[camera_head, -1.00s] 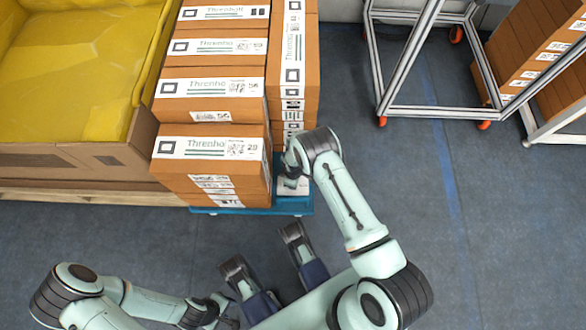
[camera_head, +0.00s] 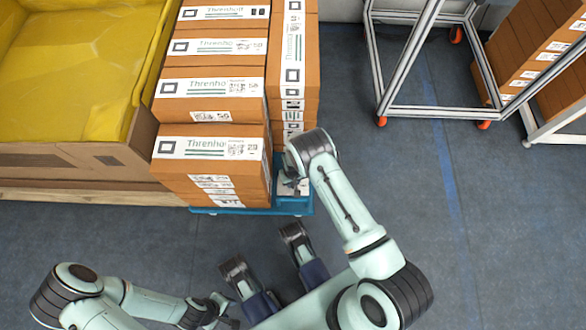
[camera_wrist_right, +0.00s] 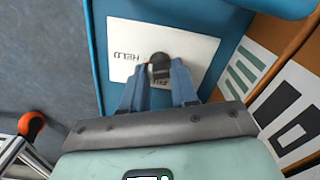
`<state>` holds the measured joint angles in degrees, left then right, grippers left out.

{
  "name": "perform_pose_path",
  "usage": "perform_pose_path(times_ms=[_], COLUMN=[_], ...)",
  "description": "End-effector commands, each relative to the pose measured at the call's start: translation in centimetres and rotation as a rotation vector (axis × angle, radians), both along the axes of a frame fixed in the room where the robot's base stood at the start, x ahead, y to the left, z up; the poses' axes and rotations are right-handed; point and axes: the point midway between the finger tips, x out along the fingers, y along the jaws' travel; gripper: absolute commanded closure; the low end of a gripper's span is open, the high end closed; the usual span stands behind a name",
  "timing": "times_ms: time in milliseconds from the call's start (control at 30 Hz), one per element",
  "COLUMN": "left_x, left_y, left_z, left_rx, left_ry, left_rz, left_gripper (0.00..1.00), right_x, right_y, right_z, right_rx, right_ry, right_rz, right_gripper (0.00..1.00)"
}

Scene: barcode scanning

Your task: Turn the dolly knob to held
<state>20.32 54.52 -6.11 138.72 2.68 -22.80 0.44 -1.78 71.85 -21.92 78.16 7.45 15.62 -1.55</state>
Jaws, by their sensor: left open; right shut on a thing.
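The dolly (camera_head: 230,211) is blue and carries stacked boxes. Its white label plate (camera_wrist_right: 190,50) shows in the right wrist view with the word HELD, upside down, left of the knob. Another word below the knob is partly hidden. The dark round knob (camera_wrist_right: 159,62) stands on this plate. My right gripper (camera_wrist_right: 158,75) is shut on the knob with a blue finger on each side. Which way the knob points I cannot tell. In the head view my right wrist partly covers the plate (camera_head: 296,187). My left gripper (camera_head: 265,255) is open and empty, in front of the dolly.
Orange-brown cartons (camera_head: 210,155) are stacked on the dolly, close to my right wrist. A large crate with a yellow lining (camera_head: 75,70) stands at the left. A metal frame cart (camera_head: 440,112) stands at the right. The grey floor between is clear.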

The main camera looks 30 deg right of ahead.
Motion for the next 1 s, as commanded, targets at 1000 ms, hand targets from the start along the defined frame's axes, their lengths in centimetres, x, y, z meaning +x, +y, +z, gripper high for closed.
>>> perform_pose_path(times_ms=[1000], left_x=[0.0], left_y=[0.0], left_z=[0.0], left_rx=[0.0], left_ry=[0.0], left_rz=[0.0], left_gripper=[0.57], right_x=[-0.02], right_y=[-0.02], right_z=[0.02], right_rx=[0.0], right_ry=[0.001], right_rz=[-0.389], right_gripper=[1.0])
